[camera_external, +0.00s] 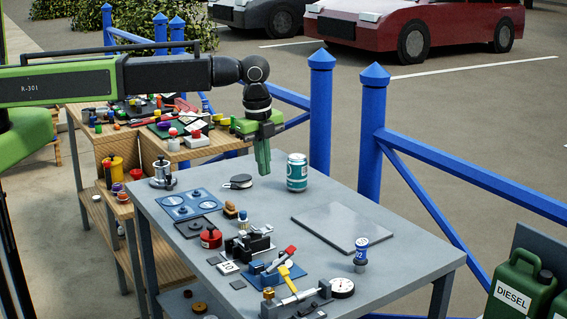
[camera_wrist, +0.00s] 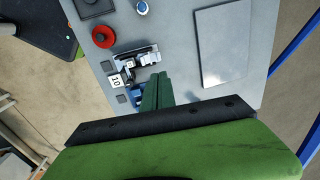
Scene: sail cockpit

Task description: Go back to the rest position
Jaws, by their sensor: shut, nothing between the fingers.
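My gripper (camera_external: 263,160) has green fingers and hangs from the black and green arm, pointing down above the back part of the grey table (camera_external: 400,262). Its fingers are together with nothing between them. In the wrist view my gripper (camera_wrist: 157,88) shows its two green fingers side by side over the table. In the outside view the fingertips are left of a teal and white can (camera_external: 297,172). I cannot tell the exact height of the fingertips above the table.
A flat grey plate (camera_external: 344,228), a blue can-like item (camera_external: 361,250), a red round item (camera_external: 211,237), a blue panel (camera_external: 190,204) and a gauge (camera_external: 343,287) are on the table. Blue posts (camera_external: 320,110) stand behind. A cluttered wooden bench (camera_external: 150,150) is at left.

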